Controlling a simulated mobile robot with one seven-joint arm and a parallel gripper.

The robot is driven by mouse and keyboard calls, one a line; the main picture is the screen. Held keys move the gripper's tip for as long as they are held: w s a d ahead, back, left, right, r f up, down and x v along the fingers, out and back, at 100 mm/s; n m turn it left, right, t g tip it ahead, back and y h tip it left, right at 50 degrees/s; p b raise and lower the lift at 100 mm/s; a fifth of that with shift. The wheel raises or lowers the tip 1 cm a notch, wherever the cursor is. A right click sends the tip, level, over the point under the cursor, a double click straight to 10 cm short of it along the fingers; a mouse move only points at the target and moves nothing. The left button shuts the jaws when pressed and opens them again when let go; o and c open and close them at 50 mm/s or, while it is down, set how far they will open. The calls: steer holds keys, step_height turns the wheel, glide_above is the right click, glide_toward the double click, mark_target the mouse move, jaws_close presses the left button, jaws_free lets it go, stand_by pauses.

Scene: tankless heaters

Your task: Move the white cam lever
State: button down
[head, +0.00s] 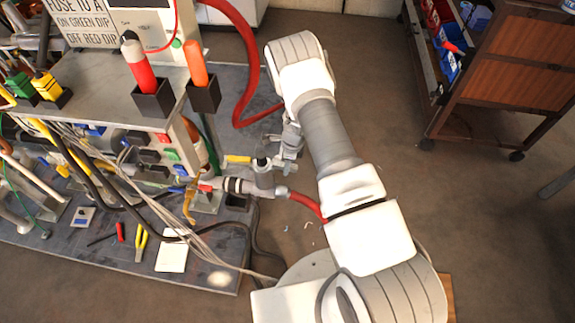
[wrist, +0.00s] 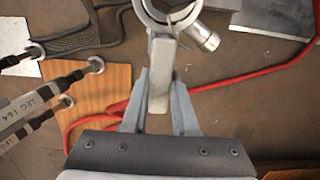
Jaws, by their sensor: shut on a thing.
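The white cam lever (wrist: 159,88) hangs down from a round metal coupling (wrist: 172,14) at the top of the wrist view. My gripper (wrist: 161,80) is shut on the lever, one finger on each side of it. In the head view my gripper (head: 288,150) is at the pipe fittings by the bench's right edge, partly hidden by my arm. The lever cannot be made out clearly there.
A grey pipe fitting (head: 262,182) with a red hose (head: 307,204) is close to my gripper. Another red hose (head: 250,60) loops behind. The bench (head: 112,255) holds cables and tools at left. A wooden cabinet (head: 510,75) stands at right, with open floor before it.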

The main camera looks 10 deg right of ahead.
steer(key=shift+r+h, duration=0.15)
steer(key=shift+h, duration=0.15)
stand_by(0.4)
steer(key=c, duration=0.7)
jaws_free()
steer(key=r+p, duration=0.1)
steer(key=r, duration=0.4)
steer(key=r+p, duration=0.1)
steer(key=r, duration=0.5)
steer(key=d+r+p, duration=0.1)
steer(key=r, duration=0.5)
steer(key=shift+s+d+r, duration=0.1)
steer(key=shift+s+r, duration=0.1)
